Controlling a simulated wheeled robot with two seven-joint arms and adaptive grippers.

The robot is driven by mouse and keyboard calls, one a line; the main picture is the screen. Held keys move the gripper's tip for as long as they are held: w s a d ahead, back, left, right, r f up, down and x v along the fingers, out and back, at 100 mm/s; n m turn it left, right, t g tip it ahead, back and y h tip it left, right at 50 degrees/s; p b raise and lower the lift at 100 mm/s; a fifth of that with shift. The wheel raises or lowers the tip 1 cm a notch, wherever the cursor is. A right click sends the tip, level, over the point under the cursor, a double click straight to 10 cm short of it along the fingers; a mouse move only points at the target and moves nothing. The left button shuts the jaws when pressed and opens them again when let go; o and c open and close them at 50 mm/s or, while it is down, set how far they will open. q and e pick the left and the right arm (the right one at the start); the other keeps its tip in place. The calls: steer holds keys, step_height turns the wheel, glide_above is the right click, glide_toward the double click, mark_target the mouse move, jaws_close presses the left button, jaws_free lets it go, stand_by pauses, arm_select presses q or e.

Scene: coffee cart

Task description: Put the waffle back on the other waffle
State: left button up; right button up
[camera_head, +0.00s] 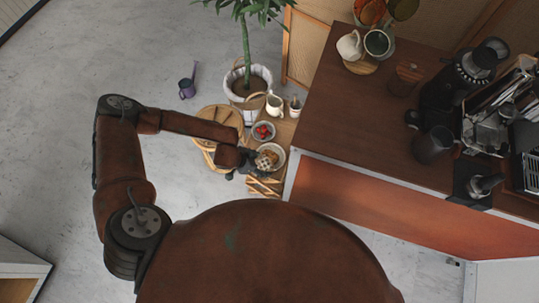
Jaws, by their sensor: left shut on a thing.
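My left arm reaches in from the left, and its gripper (247,168) is at the left side of a white bowl or plate (281,150) on the low wooden stand. A golden waffle (266,160) with a grid pattern shows at the gripper's tip, over the plate. My left gripper is shut on a waffle. The view is too small to tell one waffle from the other or whether they touch. My right gripper is not in view.
A bowl of red berries (262,131), a cream jug (274,105) and a small cup (295,107) stand just behind. A potted plant (247,83) rises behind them. The dark wooden counter (350,115) is close on the right. A round wooden table (207,122) is at left.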

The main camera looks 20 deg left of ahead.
mark_target(264, 157)
arm_select(q)
steer(key=w, duration=0.1)
steer(key=w+f, duration=0.1)
steer(key=w, duration=0.1)
steer(key=w+f+b, duration=0.1)
steer(key=shift+w+d+f, duration=0.1)
steer(key=shift+w+f, duration=0.1)
steer(key=shift+w, duration=0.15)
steer(key=w+f+b, duration=0.2)
steer(key=w+f, duration=0.3)
steer(key=shift+d+f+b, duration=0.1)
steer(key=shift+f+b, duration=0.05)
steer(key=shift+b, duration=0.25)
steer(key=shift+w+f+b, duration=0.15)
steer(key=shift+f+b, duration=0.15)
steer(key=shift+f, duration=0.6)
steer(key=shift+w+f+b, duration=0.15)
steer(key=shift+f+b, duration=0.1)
steer(key=shift+f, duration=0.65)
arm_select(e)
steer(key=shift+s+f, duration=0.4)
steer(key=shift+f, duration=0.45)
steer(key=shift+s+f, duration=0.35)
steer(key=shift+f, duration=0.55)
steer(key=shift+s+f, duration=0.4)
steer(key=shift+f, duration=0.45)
